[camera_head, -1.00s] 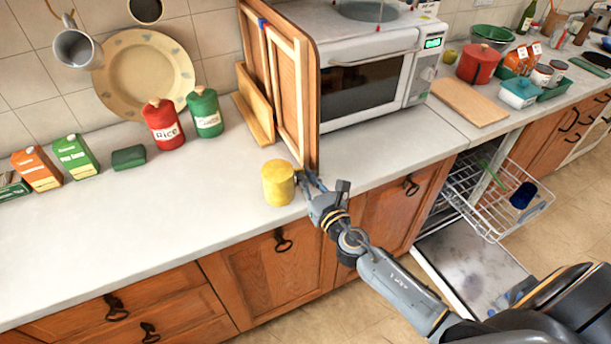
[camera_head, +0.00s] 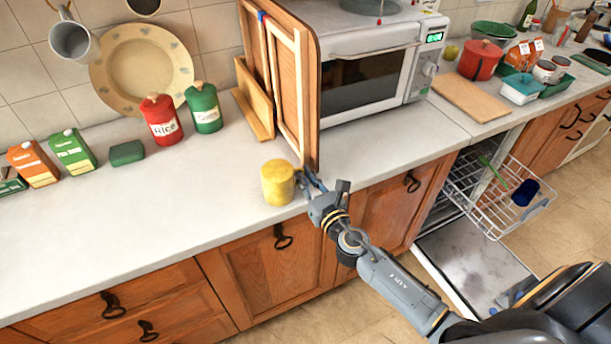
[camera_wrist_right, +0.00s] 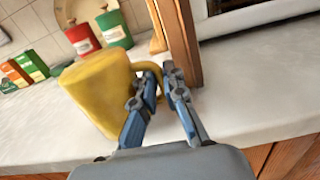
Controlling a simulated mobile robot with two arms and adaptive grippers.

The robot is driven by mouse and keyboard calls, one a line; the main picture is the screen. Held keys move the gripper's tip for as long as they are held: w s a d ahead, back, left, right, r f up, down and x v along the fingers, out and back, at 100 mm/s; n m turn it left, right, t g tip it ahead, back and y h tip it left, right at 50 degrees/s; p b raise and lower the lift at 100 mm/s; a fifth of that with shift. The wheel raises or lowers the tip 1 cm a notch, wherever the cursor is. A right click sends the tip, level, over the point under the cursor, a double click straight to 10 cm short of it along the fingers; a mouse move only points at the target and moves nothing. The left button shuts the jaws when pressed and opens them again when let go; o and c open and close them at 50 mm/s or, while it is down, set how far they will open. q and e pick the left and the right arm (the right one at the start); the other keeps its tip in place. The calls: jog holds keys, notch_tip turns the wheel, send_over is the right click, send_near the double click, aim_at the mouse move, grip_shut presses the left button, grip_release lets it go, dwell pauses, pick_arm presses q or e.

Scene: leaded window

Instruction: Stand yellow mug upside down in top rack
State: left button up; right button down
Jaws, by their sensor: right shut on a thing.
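The yellow mug (camera_head: 278,183) stands on the counter near its front edge, left of the wooden boards. Its upper face looks like a plain yellow disc with no opening that I can make out. My right gripper (camera_head: 309,181) is at the mug's right side. In the right wrist view the fingers (camera_wrist_right: 161,78) are shut on the handle of the yellow mug (camera_wrist_right: 98,92). The top rack (camera_head: 493,205) is pulled out of the open dishwasher at the right, with a dark blue mug (camera_head: 524,193) and a green utensil (camera_head: 493,170) in it. My left gripper is not in view.
Wooden boards (camera_head: 290,90) lean upright just behind the mug, beside the microwave (camera_head: 365,85). The dishwasher door (camera_head: 470,265) is down below the rack. Red (camera_head: 161,120) and green (camera_head: 204,108) canisters stand behind.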

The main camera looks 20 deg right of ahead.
jog(key=c, duration=1.3)
grip_release()
jog(key=shift+c, duration=0.2)
jog(key=shift+s+f, duration=0.1)
jog(key=shift+s, duration=0.35)
jog(key=s, duration=1.1)
jog(key=shift+d, duration=0.25)
